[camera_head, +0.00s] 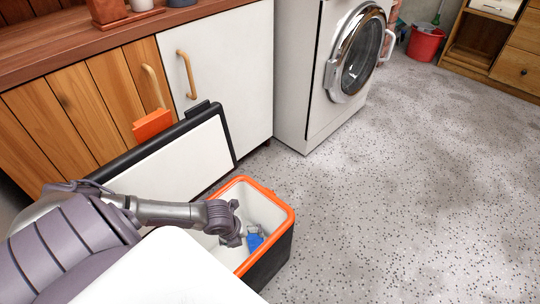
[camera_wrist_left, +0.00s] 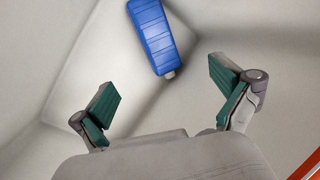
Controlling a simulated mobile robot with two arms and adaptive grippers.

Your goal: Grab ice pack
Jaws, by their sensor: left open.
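The blue ice pack (camera_head: 255,239) lies inside an open cooler (camera_head: 291,226) with an orange rim, white inside and dark outside. In the left wrist view the ice pack (camera_wrist_left: 153,36) is a ribbed blue block with a pale cap at its lower end, against the white inside of the cooler. My left gripper (camera_head: 236,240) reaches down into the cooler, beside the ice pack. In the left wrist view its two green-padded fingers (camera_wrist_left: 165,97) are wide apart with nothing between them. The ice pack is ahead of the fingertips, apart from them. My right gripper is not in view.
The cooler's raised lid (camera_head: 175,162), white with a black edge and an orange latch (camera_head: 152,125), stands open on the left. Wooden cabinets (camera_head: 70,110) and a white washing machine (camera_head: 322,75) stand behind. The speckled floor (camera_head: 420,190) at right is clear.

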